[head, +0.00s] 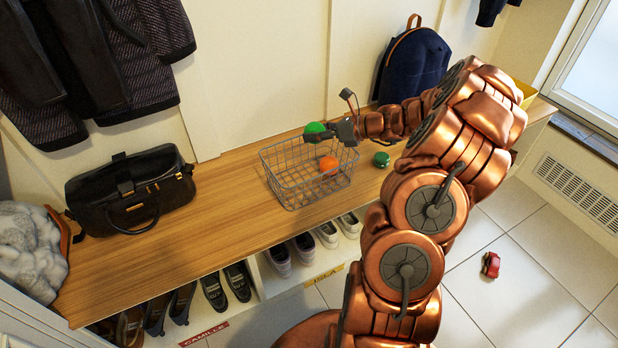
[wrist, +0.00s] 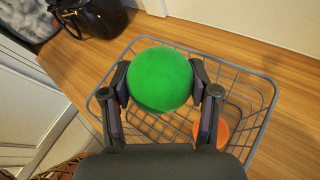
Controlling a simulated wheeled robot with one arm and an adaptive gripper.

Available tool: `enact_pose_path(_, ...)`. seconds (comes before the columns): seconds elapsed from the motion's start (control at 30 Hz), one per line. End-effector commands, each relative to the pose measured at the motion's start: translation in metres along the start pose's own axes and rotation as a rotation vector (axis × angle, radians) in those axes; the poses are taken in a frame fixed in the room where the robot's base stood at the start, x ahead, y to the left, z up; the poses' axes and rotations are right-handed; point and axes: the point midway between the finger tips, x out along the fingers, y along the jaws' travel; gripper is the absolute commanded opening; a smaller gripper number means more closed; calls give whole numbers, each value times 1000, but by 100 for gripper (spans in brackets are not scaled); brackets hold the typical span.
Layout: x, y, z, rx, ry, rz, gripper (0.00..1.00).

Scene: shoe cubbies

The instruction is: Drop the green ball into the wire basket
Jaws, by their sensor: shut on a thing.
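The green ball (head: 314,129) is held between the fingers of my gripper (head: 325,133), above the wire basket (head: 291,188). In the wrist view the green ball (wrist: 159,79) sits between the two dark fingertips of my gripper (wrist: 160,88), with the grey wire basket (wrist: 262,104) below and around it. The basket stands on the wooden bench top. An orange ball (head: 328,164) lies inside the basket, toward its right side; it also shows in the wrist view (wrist: 222,134), partly hidden by a finger.
A small green object (head: 381,159) stands right of the basket on the bench (head: 215,215). A black handbag (head: 130,188) is at the left and a blue backpack (head: 413,66) at the back right. Shoes fill the cubbies below. A red toy car (head: 490,264) lies on the floor.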

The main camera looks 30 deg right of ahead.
Motion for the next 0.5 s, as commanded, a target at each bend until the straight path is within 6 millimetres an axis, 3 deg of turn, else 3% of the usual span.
enact_pose_path(0.1, 4, -3, -9, 0, -1, -1, 25)
enact_pose_path(0.47, 4, -3, -9, 1, -2, 0, 25)
enact_pose_path(0.5, 4, -3, -9, 1, -2, 0, 64)
